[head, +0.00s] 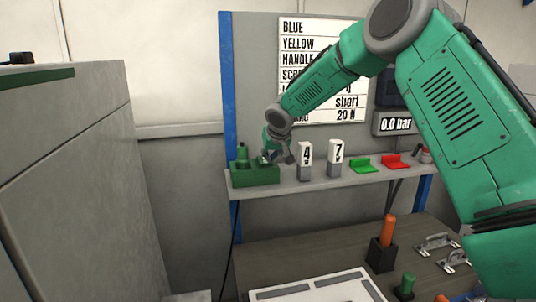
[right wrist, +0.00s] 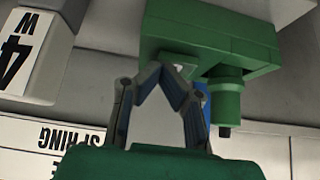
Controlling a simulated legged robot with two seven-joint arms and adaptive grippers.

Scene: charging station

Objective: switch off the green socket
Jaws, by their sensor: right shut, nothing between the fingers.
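The green socket (head: 255,175) is a green box at the left end of the shelf, with a green cylindrical part on its left side. In the right wrist view the socket (right wrist: 205,42) appears upside down, with the cylinder hanging below it at the right. My right gripper (head: 280,157) is at the socket's upper right side. In the right wrist view its fingertips (right wrist: 168,72) meet, with nothing between them, close to a small grey-white part (right wrist: 184,68) on the box. Whether they touch it I cannot tell. My left gripper is not in view.
White-topped blocks marked 4 (head: 306,154) and 7 (head: 335,152) stand right of the socket, then green (head: 364,166) and red (head: 395,162) holders. A lettered board (head: 310,50) is behind. A grey cabinet (head: 70,170) stands at left; the workbench (head: 300,245) lies below.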

